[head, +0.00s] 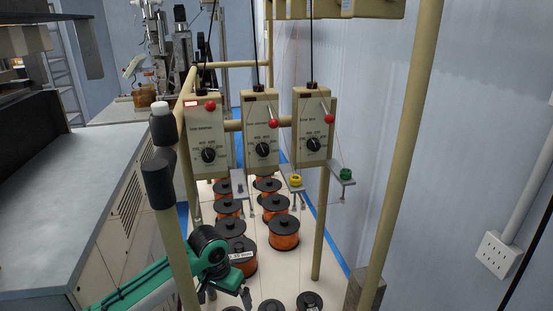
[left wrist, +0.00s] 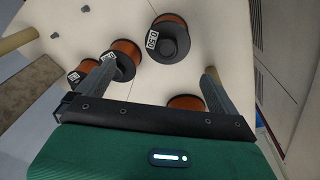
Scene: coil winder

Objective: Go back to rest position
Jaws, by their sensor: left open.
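My left gripper (head: 228,297) is low in the head view, at the end of the green arm, beside the copper wire spools. In the left wrist view its two grey fingers (left wrist: 160,72) are spread wide with nothing between them. Orange spools with black flanges stand on the pale board: one upper middle (left wrist: 172,42), one close to the left finger (left wrist: 124,58), and one partly hidden behind the gripper body (left wrist: 185,102). My right gripper is not in view.
Three tension boxes with dials (head: 208,140) hang on a tan frame above the spools. A tan post (head: 405,150) stands at right and another (head: 178,240) close to my left arm. A grey-topped cabinet (head: 70,190) lies left. A wall socket (head: 497,254) is at right.

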